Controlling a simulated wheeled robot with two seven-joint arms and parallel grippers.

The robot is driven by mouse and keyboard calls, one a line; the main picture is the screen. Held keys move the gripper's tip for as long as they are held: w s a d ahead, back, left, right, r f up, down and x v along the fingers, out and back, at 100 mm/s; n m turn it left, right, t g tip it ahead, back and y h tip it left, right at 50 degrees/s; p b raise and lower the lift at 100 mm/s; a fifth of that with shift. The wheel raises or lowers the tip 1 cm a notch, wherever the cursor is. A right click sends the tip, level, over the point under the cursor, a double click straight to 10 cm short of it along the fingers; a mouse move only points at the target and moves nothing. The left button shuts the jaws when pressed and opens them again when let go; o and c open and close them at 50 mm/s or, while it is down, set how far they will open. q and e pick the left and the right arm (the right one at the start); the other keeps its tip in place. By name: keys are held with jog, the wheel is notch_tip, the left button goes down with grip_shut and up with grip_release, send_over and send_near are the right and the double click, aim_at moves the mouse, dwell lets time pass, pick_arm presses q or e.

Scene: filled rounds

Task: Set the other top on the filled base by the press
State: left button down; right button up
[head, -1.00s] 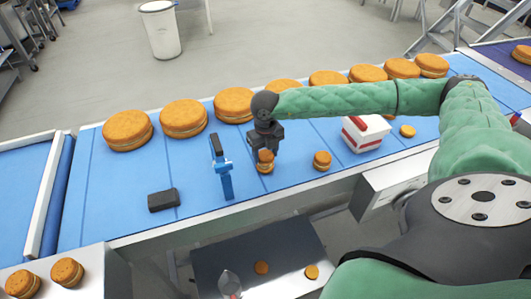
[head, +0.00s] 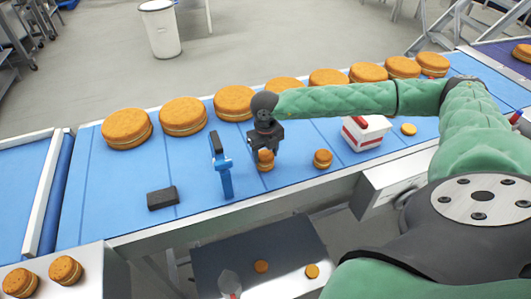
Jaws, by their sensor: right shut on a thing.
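My right gripper (head: 266,148) points down, shut on a small round orange-brown top (head: 265,155). Under this top is a matching base (head: 266,166) on the blue belt. The top appears to sit on or just above the base; I cannot tell if they touch. The blue press (head: 224,176) with a black upper part stands upright just left of them. Another small filled round (head: 323,159) stands to the right. A loose small round piece (head: 408,129) lies farther right. My left gripper is not in view.
A row of large filled rounds (head: 183,117) lines the belt's far side. A black block (head: 162,198) lies left of the press. A white and red box (head: 364,133) stands to the right. Two round pieces (head: 261,266) lie on the lower dark tray (head: 215,260).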

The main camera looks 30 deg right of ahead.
jog(key=shift+f, duration=0.2)
jog(key=o, duration=1.2)
jog(key=shift+r, duration=0.15)
jog(key=shift+r+p, duration=0.45)
jog(key=shift+r, duration=2.9)
